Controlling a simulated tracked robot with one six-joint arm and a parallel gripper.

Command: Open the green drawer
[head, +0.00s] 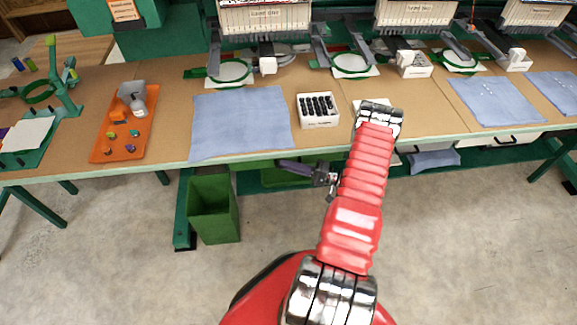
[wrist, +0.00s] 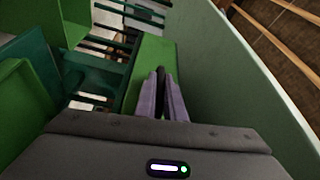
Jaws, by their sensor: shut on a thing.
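The green drawer (head: 277,180) shows in the head view below the table's front edge, partly hidden by my gripper. In the wrist view, its bright green face (wrist: 150,62) lies just beyond my fingers. My gripper (head: 284,164) is at the drawer, under the table edge. In the wrist view my gripper (wrist: 161,75) has its two fingers close together around a narrow dark piece at the drawer face, which looks like its handle. The fingers hide most of that piece. I cannot tell how far the drawer is out.
A green bin (head: 213,208) stands on the floor left of the drawer. The tabletop above holds a blue cloth (head: 240,120), a white box of black spools (head: 318,110) and an orange tray (head: 112,150). The floor in front is clear.

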